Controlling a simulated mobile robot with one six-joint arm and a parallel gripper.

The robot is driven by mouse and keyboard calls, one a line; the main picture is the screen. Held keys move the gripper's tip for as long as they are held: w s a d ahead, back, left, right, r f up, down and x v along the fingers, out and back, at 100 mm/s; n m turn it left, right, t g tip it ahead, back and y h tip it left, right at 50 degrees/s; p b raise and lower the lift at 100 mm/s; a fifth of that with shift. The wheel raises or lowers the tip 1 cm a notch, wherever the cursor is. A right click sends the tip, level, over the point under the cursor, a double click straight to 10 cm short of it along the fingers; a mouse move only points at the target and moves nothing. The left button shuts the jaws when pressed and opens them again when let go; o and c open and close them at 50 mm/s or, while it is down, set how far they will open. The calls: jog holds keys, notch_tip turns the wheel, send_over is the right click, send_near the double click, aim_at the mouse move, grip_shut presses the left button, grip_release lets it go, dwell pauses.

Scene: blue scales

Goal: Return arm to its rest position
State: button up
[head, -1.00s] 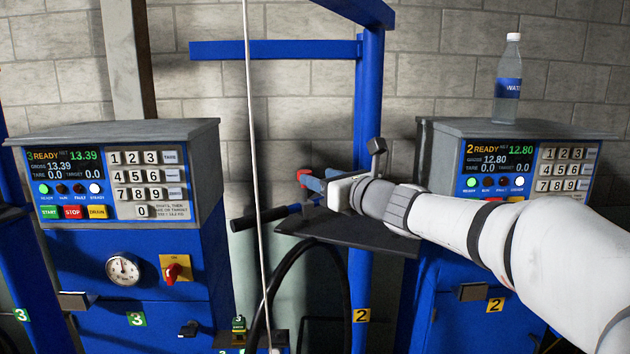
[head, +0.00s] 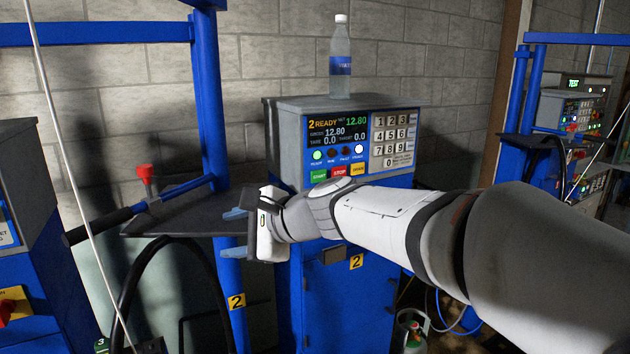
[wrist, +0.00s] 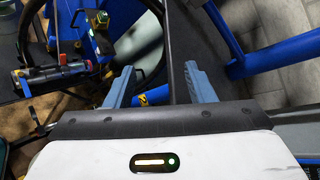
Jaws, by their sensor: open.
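My gripper (head: 226,233) is at the end of my white arm, in front of the blue post and the right end of the dark shelf in the head view. Its two blue-grey fingers point left and stand apart with nothing between them. In the wrist view my gripper (wrist: 158,72) is also open and empty, with a dark edge behind the gap. My arm stretches across the head view from the lower right and covers part of the number 2 scale cabinet.
The number 2 scale console (head: 345,104) has a water bottle (head: 341,62) on top. A small cylinder (head: 412,335) is low right.

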jog(key=s+d+f+n+h, duration=0.4)
jog(key=s+d+f, duration=0.1)
jog(key=d, duration=0.4)
jog(key=s+d+f+n+g+h, duration=0.1)
jog(key=s+d+f+n+h, duration=0.2)
jog(key=s+d+f, duration=0.3)
jog(key=s+d+f+n+g+h, duration=0.1)
jog(key=s+d+f+n+h, duration=0.3)
jog(key=d, duration=1)
notch_tip(320, 180, down, 2)
jog(key=s+n, duration=0.1)
jog(key=s, duration=0.1)
jog(key=shift+s+n+h, duration=0.3)
